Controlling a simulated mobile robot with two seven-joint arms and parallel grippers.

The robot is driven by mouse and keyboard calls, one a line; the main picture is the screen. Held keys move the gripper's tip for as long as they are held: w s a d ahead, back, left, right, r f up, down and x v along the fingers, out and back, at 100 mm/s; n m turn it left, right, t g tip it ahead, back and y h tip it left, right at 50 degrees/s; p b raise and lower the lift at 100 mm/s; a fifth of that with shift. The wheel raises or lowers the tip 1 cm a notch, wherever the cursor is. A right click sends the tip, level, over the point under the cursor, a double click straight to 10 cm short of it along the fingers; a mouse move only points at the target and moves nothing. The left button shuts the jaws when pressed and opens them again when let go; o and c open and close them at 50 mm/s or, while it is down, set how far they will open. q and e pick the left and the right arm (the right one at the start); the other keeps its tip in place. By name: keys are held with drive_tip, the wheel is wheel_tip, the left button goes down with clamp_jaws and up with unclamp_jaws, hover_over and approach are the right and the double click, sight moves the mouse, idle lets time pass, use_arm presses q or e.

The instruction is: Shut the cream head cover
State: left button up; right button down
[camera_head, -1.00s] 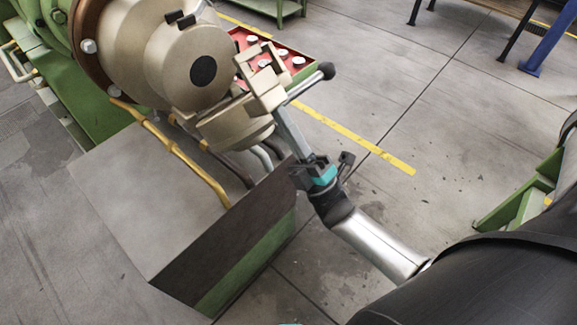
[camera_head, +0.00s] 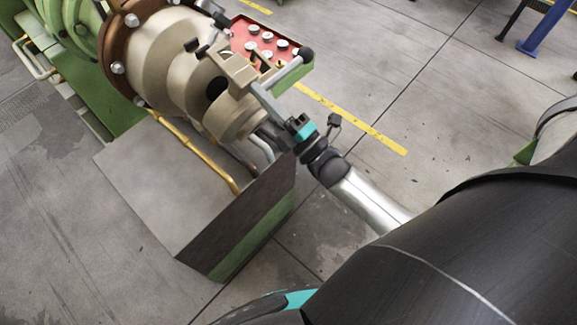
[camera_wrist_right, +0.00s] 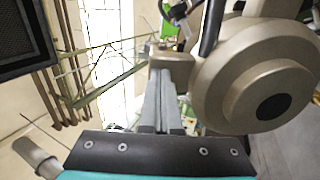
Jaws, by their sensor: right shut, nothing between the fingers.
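The cream head cover (camera_head: 229,112) is the tan round part with a dark centre disc, at the front end of the machine's tan head (camera_head: 150,45). It also shows large at the right of the right wrist view (camera_wrist_right: 246,85). A tan bracket (camera_head: 236,72) and a grey bar handle with a black ball end (camera_head: 306,54) stand at its side. My right gripper (camera_head: 256,90) is shut and empty. Its fingertips reach the bracket and seem to touch it; in the right wrist view the fingers (camera_wrist_right: 163,90) end at a tan block. My left gripper is out of view.
A grey-topped block with a green base (camera_head: 160,185) stands below the head, with yellow and grey pipes above it. A red tray with several white round pieces (camera_head: 243,33) lies behind the cover. Open floor (camera_head: 390,60) extends to the right.

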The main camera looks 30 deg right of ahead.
sight(241, 70)
drive_tip(key=shift+g, duration=0.3)
drive_tip(key=x, duration=0.3)
drive_tip(key=r+p+x, duration=0.1)
drive_tip(key=x, duration=0.2)
drive_tip(key=shift+s+r, duration=0.15)
drive_tip(key=shift+r, duration=0.05)
drive_tip(key=shift+x, duration=1.7)
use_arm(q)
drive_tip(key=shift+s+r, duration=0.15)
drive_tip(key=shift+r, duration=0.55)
use_arm(e)
drive_tip(key=shift+r, duration=0.1)
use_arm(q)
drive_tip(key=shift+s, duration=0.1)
use_arm(e)
drive_tip(key=shift+r, duration=0.25)
drive_tip(key=shift+d, duration=0.1)
